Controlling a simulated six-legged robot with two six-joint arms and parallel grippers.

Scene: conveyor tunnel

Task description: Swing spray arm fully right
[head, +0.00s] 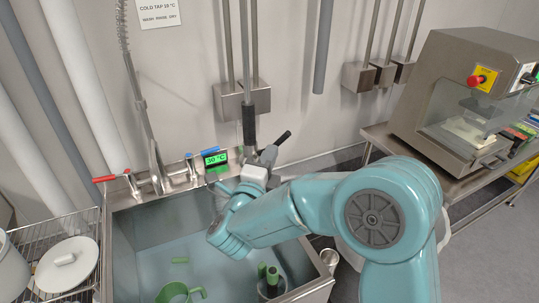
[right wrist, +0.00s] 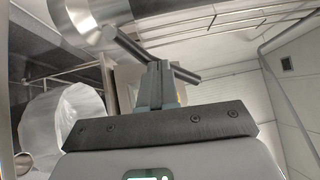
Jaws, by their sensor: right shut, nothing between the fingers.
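My right gripper (head: 268,158) is over the back rim of the sink, below the wall box, with its wrist bent in from the right. In the right wrist view its fingers (right wrist: 166,84) are together with nothing between them. A dark bar (right wrist: 128,46) crosses at the fingertips; I cannot tell whether they touch it. A dark bar end (head: 283,138) also shows beside the gripper in the head view. The spray arm seems to be the coiled riser (head: 123,35) at the upper left, running down to the sink's back rim. My left gripper is not in view.
The sink (head: 121,240) holds water, a green mug (head: 175,293) and other green items. A red lever (head: 104,179) and a display (head: 216,159) reading 30 °C are at its back rim. A wire rack (head: 85,222) stands left, a steel machine (head: 437,75) right.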

